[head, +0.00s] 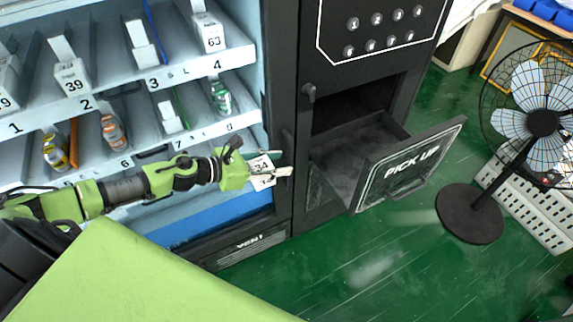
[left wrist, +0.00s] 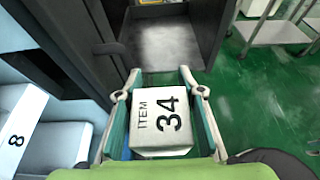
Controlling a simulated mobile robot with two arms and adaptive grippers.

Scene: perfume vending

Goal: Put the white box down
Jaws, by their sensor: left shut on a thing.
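The white box (head: 262,172), marked 34, is in my left gripper (head: 272,167) in the head view, in front of the machine's dark frame. In the left wrist view the box (left wrist: 160,120) shows "ITEM 34" between the two fingers of my left gripper (left wrist: 160,85), which is shut on it. The open pick-up drawer (head: 345,165) is to the right of the gripper, with its "PICK UP" door (head: 412,165) tilted outward. The box is outside the drawer, to its left. In the wrist view the bay (left wrist: 170,45) lies beyond the fingertips. My right gripper is not in view.
Shelves (head: 215,65) with numbered boxes and bottles stand at the left. A keypad panel (head: 385,30) is above the bay. A black fan (head: 541,124) stands at the right on the green floor (head: 345,275), which is clear in front of the drawer.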

